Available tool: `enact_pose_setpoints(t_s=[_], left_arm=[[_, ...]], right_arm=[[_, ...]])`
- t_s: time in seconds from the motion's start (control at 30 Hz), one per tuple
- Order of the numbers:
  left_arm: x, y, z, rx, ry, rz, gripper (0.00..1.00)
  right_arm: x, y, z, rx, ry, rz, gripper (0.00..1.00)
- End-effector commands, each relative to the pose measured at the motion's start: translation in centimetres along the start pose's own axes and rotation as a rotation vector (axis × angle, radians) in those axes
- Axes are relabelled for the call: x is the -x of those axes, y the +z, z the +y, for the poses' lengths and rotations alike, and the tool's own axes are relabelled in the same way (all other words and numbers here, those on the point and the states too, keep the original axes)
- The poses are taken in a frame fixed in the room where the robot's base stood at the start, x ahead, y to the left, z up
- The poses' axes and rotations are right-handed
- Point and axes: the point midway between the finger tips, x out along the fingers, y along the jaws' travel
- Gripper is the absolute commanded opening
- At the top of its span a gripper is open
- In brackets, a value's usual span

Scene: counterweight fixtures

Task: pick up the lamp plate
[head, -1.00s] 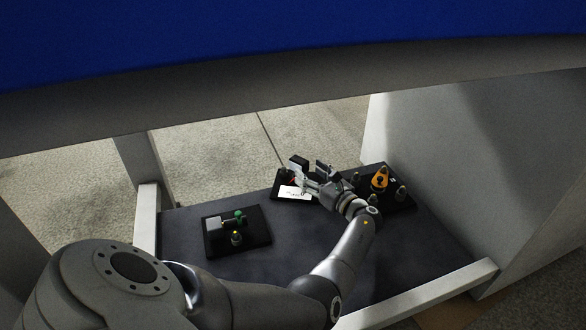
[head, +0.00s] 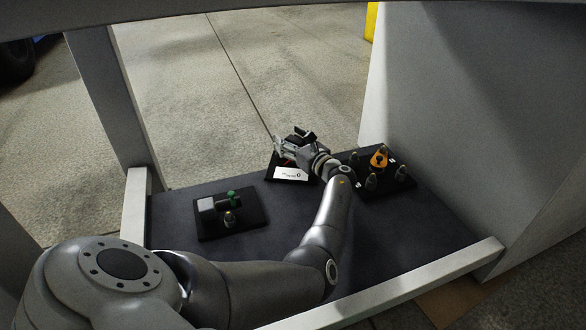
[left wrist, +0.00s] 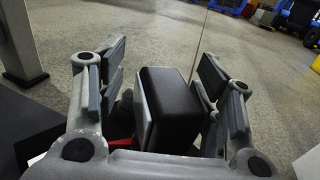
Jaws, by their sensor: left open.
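My left gripper (head: 293,142) is open over the back of the middle fixture, a black base with a white label (head: 291,174). In the left wrist view, a black block (left wrist: 174,108) with a pale grey plate-like face (left wrist: 145,112) on its left side stands between the open fingers, with gaps at both sides. A red part shows low beside it. I cannot tell for certain which part is the lamp plate; the gripper hides much of this fixture in the head view. My right gripper is not in view.
A black fixture with a green knob (head: 232,196) stands at the left of the dark table (head: 275,235). Another with an orange part (head: 379,160) and several grey posts stands close to the right of my wrist. A grey wall (head: 440,120) bounds the right side.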

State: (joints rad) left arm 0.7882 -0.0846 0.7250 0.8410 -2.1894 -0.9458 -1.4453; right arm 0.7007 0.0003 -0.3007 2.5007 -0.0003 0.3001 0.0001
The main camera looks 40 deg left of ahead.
Motion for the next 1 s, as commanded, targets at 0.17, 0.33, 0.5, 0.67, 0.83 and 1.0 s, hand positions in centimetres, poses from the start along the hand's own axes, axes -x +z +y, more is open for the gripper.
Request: enact_pose_setpoints(t_s=[0.17, 0.33, 0.5, 0.67, 0.83, 1.0], left_arm=[[0.01, 0.03, 0.00, 0.000, 0.000, 0.000, 0.51], [0.02, 0.00, 0.03, 0.000, 0.001, 0.000, 0.29], [-0.01, -0.03, 0.10, 0.000, 0.002, 0.000, 0.08], [-0.04, -0.05, 0.13, -0.001, 0.003, 0.000, 0.00], [-0.06, -0.06, 0.15, -0.001, 0.003, 0.000, 0.00], [-0.23, 0.75, 0.08, 0.002, 0.005, -0.013, 0.00]], right_arm=[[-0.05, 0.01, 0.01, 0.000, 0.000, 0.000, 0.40], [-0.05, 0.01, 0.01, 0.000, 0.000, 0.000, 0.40], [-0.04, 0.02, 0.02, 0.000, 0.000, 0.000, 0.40], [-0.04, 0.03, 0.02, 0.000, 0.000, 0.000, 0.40], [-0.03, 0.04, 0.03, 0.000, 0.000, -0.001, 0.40], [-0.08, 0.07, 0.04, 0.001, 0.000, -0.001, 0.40]])
